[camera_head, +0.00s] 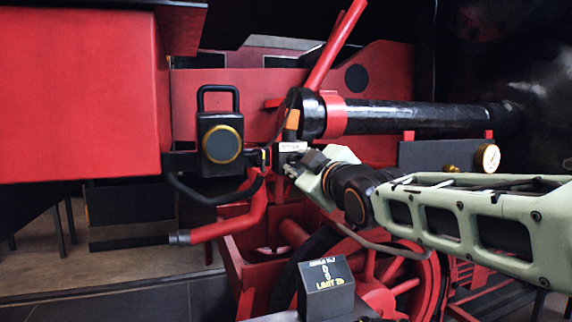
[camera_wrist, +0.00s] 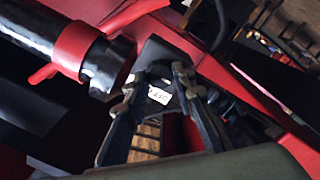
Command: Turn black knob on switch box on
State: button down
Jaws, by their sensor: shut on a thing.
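The switch box shows in the wrist view as a dark block (camera_wrist: 172,52) with a white label (camera_wrist: 158,95). The black knob (camera_wrist: 155,75) is a dark shape between my fingertips, mostly hidden by them. My gripper (camera_wrist: 155,82) is shut on it, one finger on each side. In the head view my gripper (camera_head: 294,165) reaches in from the right, against a small dark box with a white label (camera_head: 292,147). I cannot tell the knob's setting from these frames.
A black lamp (camera_head: 221,143) hangs left of my gripper. A thick black pipe with a red collar (camera_head: 334,115) runs above it to the right. A red spoked wheel (camera_head: 395,280) and a dark lettered box (camera_head: 326,288) are below. A gauge (camera_head: 488,157) sits farther right.

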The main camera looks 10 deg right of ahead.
jog(key=shift+m, duration=0.3)
jog(key=m+b, duration=0.2)
jog(key=m, duration=0.1)
jog(key=shift+f+m, duration=0.1)
jog(key=shift+m, duration=0.2)
jog(key=m+b, duration=0.3)
jog(key=m, duration=0.1)
jog(key=m+b, duration=0.4)
jog(key=m, duration=0.1)
jog(key=shift+d+m, duration=0.1)
jog(key=shift+m, duration=0.2)
jog(key=shift+m+g+y+b, duration=0.3)
jog(key=shift+m+b, duration=0.6)
jog(key=shift+m, duration=0.9)
jog(key=c, duration=1.6)
grip_release()
jog(key=shift+d, duration=0.1)
